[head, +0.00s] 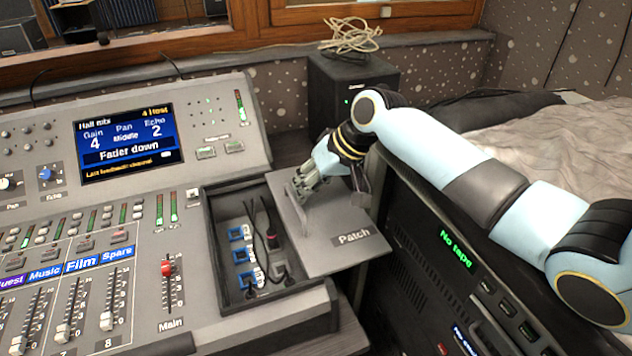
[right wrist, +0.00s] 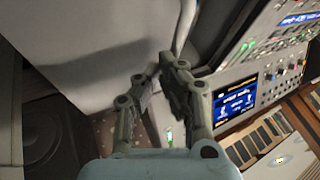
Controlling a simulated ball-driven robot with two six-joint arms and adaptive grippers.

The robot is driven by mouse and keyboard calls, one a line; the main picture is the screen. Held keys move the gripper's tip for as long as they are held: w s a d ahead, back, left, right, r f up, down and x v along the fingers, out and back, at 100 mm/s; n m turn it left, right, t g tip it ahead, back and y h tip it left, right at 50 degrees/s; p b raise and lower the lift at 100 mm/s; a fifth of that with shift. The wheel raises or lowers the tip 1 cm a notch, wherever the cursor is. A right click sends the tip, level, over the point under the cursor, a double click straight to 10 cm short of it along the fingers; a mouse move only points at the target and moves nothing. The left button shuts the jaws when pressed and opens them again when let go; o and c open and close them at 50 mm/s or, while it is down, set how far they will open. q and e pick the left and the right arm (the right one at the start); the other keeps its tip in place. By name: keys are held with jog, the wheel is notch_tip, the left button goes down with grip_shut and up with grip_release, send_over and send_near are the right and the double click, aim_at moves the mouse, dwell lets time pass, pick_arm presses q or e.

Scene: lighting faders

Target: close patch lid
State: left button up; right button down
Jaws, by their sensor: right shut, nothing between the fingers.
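The grey patch lid (head: 325,222), labelled "Patch", sits to the right of the patch compartment (head: 218,215) in the head view and leaves it open. Blue sockets and dark cables show inside. A thin grey handle (head: 296,210) stands on the lid's left part. My right gripper (head: 298,190) is shut and empty, with its fingertips at the far end of this handle; whether they touch it I cannot tell. In the right wrist view my right gripper (right wrist: 160,80) is in front of a large pale grey surface. My left gripper is not in view.
The mixing console (head: 180,240) with its screen (head: 128,142) and faders fills the left. A black box (head: 345,85) topped with a coiled cable (head: 350,35) stands behind the lid. A dark tape deck (head: 430,260) is below right, under my right arm.

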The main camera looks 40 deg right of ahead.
jog(key=w+a+p, duration=0.3)
jog(key=a, duration=1)
jog(key=shift+w+a, duration=0.15)
jog(key=shift+a, duration=0.2)
jog(key=shift+r, duration=0.1)
